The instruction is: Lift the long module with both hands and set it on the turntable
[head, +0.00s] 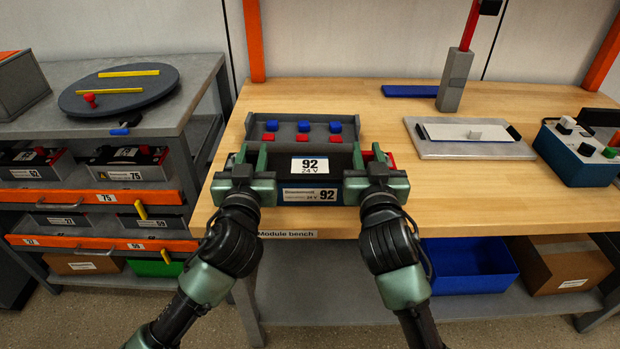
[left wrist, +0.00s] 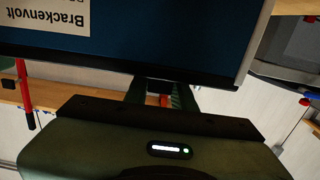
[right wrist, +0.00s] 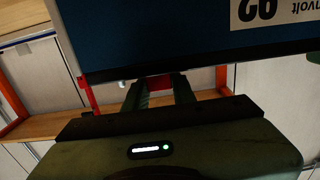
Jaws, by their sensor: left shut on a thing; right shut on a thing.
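The long module (head: 310,166) has a black top, a blue front and labels reading 92. It lies level between my two grippers over the front part of the bench. My left gripper (head: 251,157) is shut at its left end and my right gripper (head: 367,155) is shut at its right end, where red shows. Its blue side fills the top of the left wrist view (left wrist: 190,35) and right wrist view (right wrist: 160,40). I cannot tell whether its underside touches the bench. The turntable (head: 150,92) is a round dark grey disc on the grey cart at left, with two yellow bars and a red knob.
A grey rack (head: 348,118) with blue and red caps stands just behind the module. A grey plate fixture (head: 440,150), a blue control box (head: 575,160) and a post (head: 455,78) occupy the wooden bench's (head: 500,203) right. A gap separates bench and cart (head: 190,72). A blue-handled tool lies beside the turntable.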

